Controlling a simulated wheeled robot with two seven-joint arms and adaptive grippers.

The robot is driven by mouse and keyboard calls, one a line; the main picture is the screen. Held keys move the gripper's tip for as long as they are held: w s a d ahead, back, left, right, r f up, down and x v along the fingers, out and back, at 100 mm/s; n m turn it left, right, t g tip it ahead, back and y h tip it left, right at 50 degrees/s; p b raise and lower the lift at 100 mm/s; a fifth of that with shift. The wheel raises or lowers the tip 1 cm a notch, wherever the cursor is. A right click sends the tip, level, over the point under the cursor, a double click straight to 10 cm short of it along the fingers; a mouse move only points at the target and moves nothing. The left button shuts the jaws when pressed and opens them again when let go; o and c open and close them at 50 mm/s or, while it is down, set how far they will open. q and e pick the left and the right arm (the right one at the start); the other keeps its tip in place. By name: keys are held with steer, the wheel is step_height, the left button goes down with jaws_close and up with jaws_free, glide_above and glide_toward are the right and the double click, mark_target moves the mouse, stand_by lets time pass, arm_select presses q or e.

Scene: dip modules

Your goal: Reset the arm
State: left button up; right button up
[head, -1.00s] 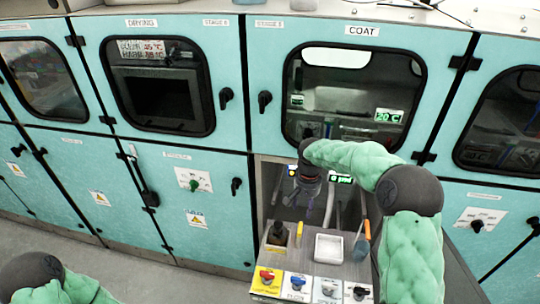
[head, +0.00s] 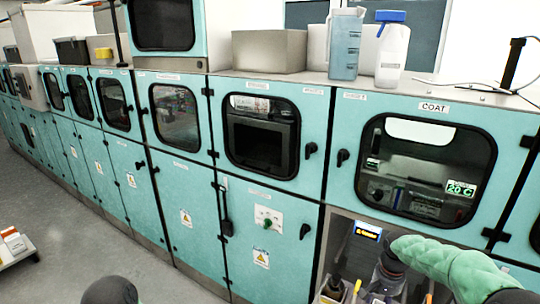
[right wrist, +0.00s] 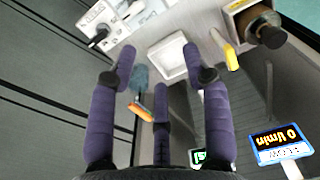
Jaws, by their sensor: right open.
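My right arm in its green sleeve comes in from the right in the head view. Its dark gripper (head: 385,278) is over the open bay under the COAT window (head: 425,168). In the right wrist view the right gripper (right wrist: 160,70) has its purple fingers spread with nothing between them. Beyond the fingers lies a small square white tray (right wrist: 168,58), apart from them. Of my left arm only a dark rounded part shows at the bottom edge of the head view; its gripper is out of the picture.
In the right wrist view, a dark bottle (right wrist: 264,28), a yellow handle (right wrist: 231,57) and an orange-handled tool (right wrist: 140,111) are close by. A lit display (right wrist: 280,144) is at lower right. Teal cabinets (head: 180,215) stand ahead, with a blue-capped jug (head: 391,52) on top. Floor at left is mostly clear.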

steer(key=s+a+f+n+y, duration=0.1)
steer(key=s+a+f, duration=0.2)
steer(key=a+f, duration=0.55)
steer(key=s+a+f+n+y, duration=0.2)
steer(key=s+a+f, duration=0.3)
steer(key=f, duration=0.6)
steer(key=s+a+f, duration=0.4)
steer(key=s, duration=0.4)
steer(key=s+a+f+n, duration=0.1)
steer(key=s+a+f, duration=0.3)
steer(key=s, duration=0.3)
steer(key=shift+s+a+f+y, duration=0.2)
steer(key=shift+s+a+y, duration=0.2)
steer(key=shift+a, duration=0.3)
